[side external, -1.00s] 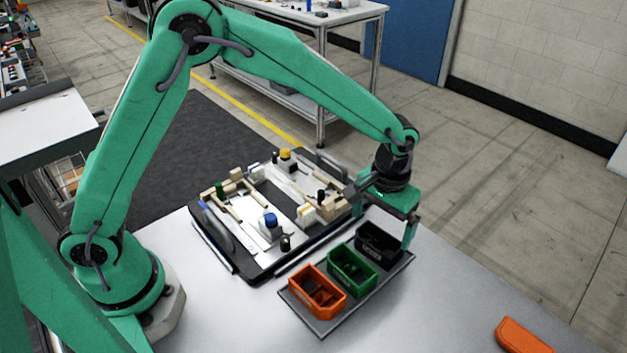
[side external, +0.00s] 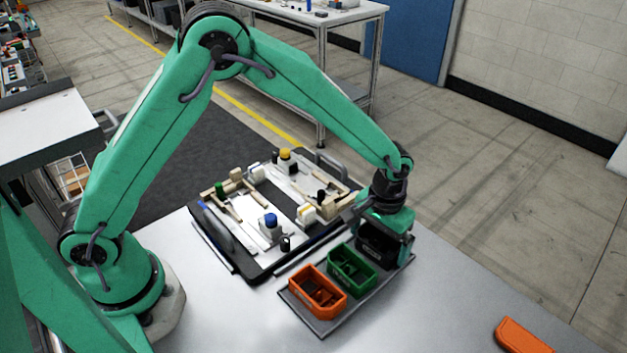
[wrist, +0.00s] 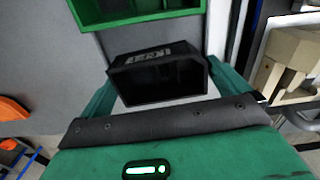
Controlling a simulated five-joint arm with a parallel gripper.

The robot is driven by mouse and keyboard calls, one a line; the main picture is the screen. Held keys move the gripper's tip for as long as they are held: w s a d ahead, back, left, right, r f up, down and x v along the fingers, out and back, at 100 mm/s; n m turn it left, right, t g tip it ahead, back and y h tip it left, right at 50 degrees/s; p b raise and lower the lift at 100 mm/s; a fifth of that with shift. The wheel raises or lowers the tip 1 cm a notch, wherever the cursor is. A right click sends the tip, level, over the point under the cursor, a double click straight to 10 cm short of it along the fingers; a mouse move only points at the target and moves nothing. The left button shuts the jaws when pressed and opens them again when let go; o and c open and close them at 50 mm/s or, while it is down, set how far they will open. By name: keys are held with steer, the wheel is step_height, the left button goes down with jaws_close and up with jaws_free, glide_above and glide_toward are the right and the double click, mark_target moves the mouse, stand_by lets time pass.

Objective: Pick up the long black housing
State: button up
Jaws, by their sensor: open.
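The long black housing (side external: 375,249) is an open-topped black box at the back right end of the grey tray (side external: 318,329). In the wrist view the black housing (wrist: 157,78) has pale lettering on one wall and sits between my two green fingers. My gripper (side external: 383,240) is open and low over the housing, with a finger on either side of it. In the wrist view my gripper (wrist: 160,92) shows a narrow gap beside the housing. I cannot tell whether a finger touches it.
A green bin (side external: 352,268) stands beside the housing, with an orange bin (side external: 317,291) beyond it. A black pallet fixture (side external: 250,275) with several parts lies left of the tray. Another orange object (side external: 520,337) lies at the front right. The table between is clear.

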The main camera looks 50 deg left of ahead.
steer(key=shift+c, duration=0.2)
steer(key=c, duration=0.7)
steer(key=shift+r, duration=0.1)
steer(key=shift+r, duration=0.4)
step_height(320, 180, up, 3)
steer(key=shift+r, duration=0.1)
steer(key=s+d+r, duration=0.2)
steer(key=s, duration=0.1)
steer(key=s+d+r, duration=0.2)
steer(key=s, duration=0.1)
steer(key=s+d+r, duration=0.2)
steer(key=s, duration=0.1)
steer(key=shift+s+d+r, duration=0.35)
steer(key=shift+r, duration=0.05)
